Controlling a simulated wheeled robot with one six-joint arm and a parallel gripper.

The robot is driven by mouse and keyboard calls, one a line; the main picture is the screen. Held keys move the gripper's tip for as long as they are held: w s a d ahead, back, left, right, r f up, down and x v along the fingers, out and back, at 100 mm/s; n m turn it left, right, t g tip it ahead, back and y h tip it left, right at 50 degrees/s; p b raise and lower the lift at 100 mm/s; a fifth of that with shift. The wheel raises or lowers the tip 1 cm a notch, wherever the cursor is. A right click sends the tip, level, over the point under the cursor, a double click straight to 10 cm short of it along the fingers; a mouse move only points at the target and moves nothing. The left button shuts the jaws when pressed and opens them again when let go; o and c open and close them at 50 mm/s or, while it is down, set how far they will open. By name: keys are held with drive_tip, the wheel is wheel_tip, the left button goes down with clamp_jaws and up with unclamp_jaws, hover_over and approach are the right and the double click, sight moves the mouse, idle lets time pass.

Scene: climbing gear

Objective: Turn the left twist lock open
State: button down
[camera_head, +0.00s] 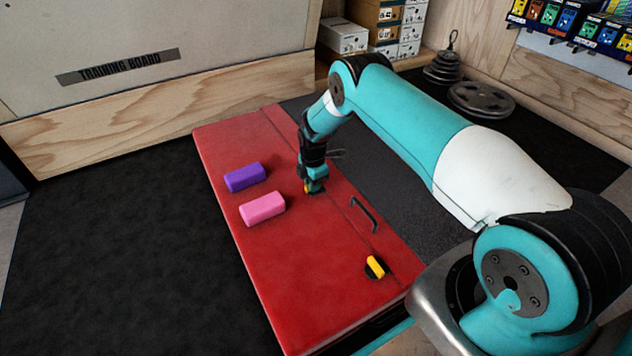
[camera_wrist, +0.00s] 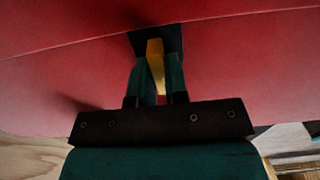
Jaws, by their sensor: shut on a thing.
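The left twist lock has a yellow knob (camera_wrist: 155,52) on a dark base plate, set on the red case (camera_head: 270,290). In the wrist view my gripper (camera_wrist: 157,78) is shut on this knob, with one dark finger on each side. In the head view my gripper (camera_head: 313,188) reaches down to the case and hides most of the lock; only a sliver of yellow shows. I cannot tell how far the knob is turned. The other twist lock (camera_head: 376,267), a yellow knob on a round black base, sits to the right, nearer the case's front corner.
A dark handle (camera_head: 363,214) stands on the case between the two locks. A purple block (camera_head: 245,177) and a pink block (camera_head: 262,209) lie on the case left of my gripper. Weight plates (camera_head: 481,98) and boxes (camera_head: 377,22) are at the back.

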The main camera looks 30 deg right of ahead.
idle(0.3)
drive_tip(key=c, duration=1.1)
unclamp_jaws()
drive_tip(key=shift+c, duration=0.2)
drive_tip(key=shift+r, duration=0.1)
wheel_tip(320, 180, up, 17)
drive_tip(key=p, duration=0.8)
drive_tip(key=shift+r+p, duration=0.15)
drive_tip(key=shift+p, duration=0.15)
